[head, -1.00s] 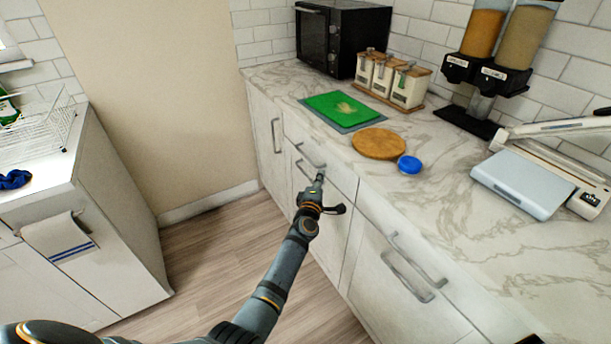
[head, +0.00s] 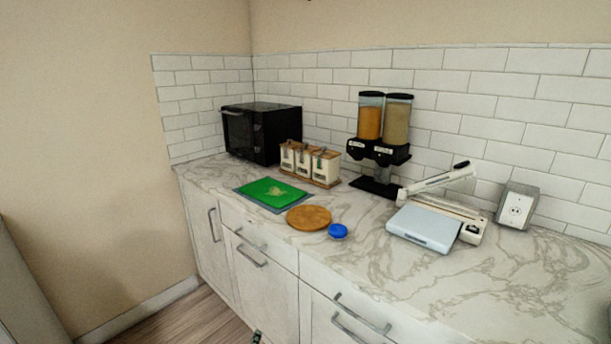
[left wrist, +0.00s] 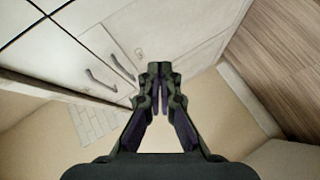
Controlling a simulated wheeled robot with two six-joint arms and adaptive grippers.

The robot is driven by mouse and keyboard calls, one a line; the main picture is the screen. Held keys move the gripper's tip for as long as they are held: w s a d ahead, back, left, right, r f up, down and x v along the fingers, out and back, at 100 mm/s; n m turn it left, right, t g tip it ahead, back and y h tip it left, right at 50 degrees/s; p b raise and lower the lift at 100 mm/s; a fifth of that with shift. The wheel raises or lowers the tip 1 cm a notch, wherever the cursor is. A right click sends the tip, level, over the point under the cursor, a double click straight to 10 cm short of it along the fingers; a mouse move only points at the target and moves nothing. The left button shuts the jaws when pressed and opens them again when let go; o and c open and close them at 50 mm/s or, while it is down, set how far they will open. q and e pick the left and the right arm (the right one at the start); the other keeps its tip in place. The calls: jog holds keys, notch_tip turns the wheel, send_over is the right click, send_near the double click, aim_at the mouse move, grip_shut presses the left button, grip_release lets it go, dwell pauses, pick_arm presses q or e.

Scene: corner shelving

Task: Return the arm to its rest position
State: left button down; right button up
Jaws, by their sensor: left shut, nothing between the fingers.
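My left gripper (left wrist: 159,70) is shut and empty in the left wrist view, with its two fingertips together. Only a small dark tip of it (head: 257,337) shows at the bottom edge of the head view, low in front of the cabinet doors. The rest of my left arm is below the picture. My right gripper is not in view.
White cabinets with grey handles (head: 250,256) stand under the marble counter (head: 400,285). On it are a black microwave (head: 265,135), canisters (head: 310,163), a green board (head: 270,193), a round wooden board (head: 309,217), a blue lid (head: 338,231), dispensers (head: 380,140) and a grey device (head: 424,228).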

pick_arm(q)
jog(key=s+a+f+m+g+p, duration=0.2)
jog(key=s+f+m+g, duration=0.15)
jog(key=s+f, duration=0.7)
jog(key=s+a+f+m+g+p, duration=0.1)
jog(key=s+a+f+m+g, duration=0.2)
jog(key=s+f, duration=0.8)
jog(key=s+a+f+m+g+p, duration=0.1)
jog(key=s+a+m+g, duration=0.1)
jog(key=s, duration=0.8)
jog(key=s+a+f+m+g+p, duration=0.1)
jog(key=s+a+m+g, duration=0.1)
jog(key=s, duration=0.9)
jog(key=s+a+f+m+g+y+p, duration=0.1)
jog(key=s+a+m+g, duration=0.1)
jog(key=s, duration=0.8)
jog(key=shift+s+a+m, duration=0.15)
jog(key=shift+s+m, duration=0.05)
jog(key=shift+m, duration=0.25)
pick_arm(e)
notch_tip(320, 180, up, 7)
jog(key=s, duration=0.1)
